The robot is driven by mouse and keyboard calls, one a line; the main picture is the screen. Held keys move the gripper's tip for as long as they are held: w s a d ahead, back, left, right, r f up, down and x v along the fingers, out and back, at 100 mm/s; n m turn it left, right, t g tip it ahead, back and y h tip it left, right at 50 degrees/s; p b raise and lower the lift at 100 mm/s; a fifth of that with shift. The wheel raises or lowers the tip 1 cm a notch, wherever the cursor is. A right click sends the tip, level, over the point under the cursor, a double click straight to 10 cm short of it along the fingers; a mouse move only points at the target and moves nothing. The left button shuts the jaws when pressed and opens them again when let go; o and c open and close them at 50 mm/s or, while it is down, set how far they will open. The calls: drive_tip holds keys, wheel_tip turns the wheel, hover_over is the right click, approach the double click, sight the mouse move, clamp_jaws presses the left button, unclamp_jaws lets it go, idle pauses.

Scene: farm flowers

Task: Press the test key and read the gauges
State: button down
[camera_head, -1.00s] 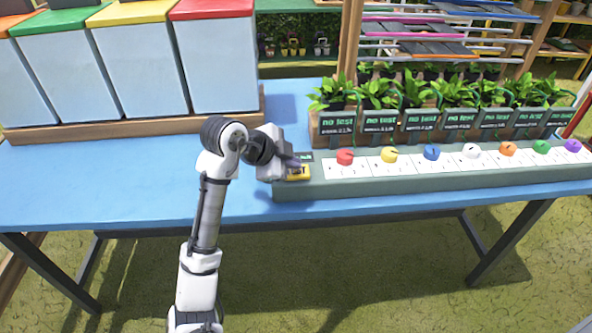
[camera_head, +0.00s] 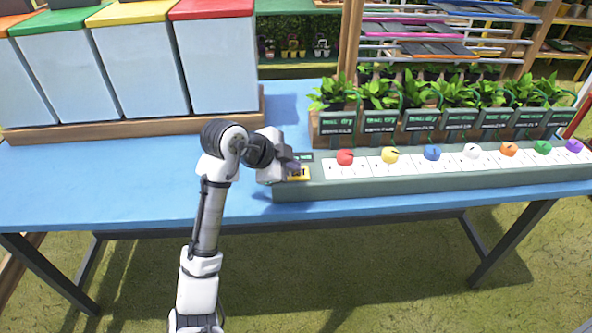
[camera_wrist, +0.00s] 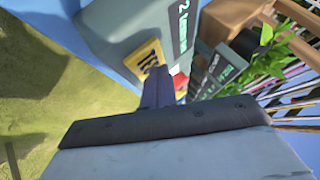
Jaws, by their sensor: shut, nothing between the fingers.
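The yellow test key (camera_head: 299,174) is at the left end of the grey-green console. It also shows in the wrist view (camera_wrist: 145,58), partly hidden by my fingers. My gripper (camera_head: 292,165) is shut and empty, its fingertips at the key; I cannot tell whether they touch it. The fingers also show in the wrist view (camera_wrist: 158,78). Several dark gauges (camera_head: 380,124) with green text stand in a row in front of the potted plants. Their text is too blurred to read surely; the first words seem to end in "dry". A small display (camera_head: 303,157) sits behind the key.
Coloured knobs, from a red one (camera_head: 345,157) to a purple one (camera_head: 574,146), line the console (camera_head: 420,182) on white scales. Tall bins with coloured lids (camera_head: 212,60) stand at the back left. The blue table (camera_head: 110,180) is clear at the left.

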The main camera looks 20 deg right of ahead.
sight(292, 174)
drive_tip(key=shift+r+p, duration=0.65)
drive_tip(key=shift+r, duration=0.2)
drive_tip(key=shift+r+p, duration=1.9)
drive_tip(key=shift+r, duration=0.65)
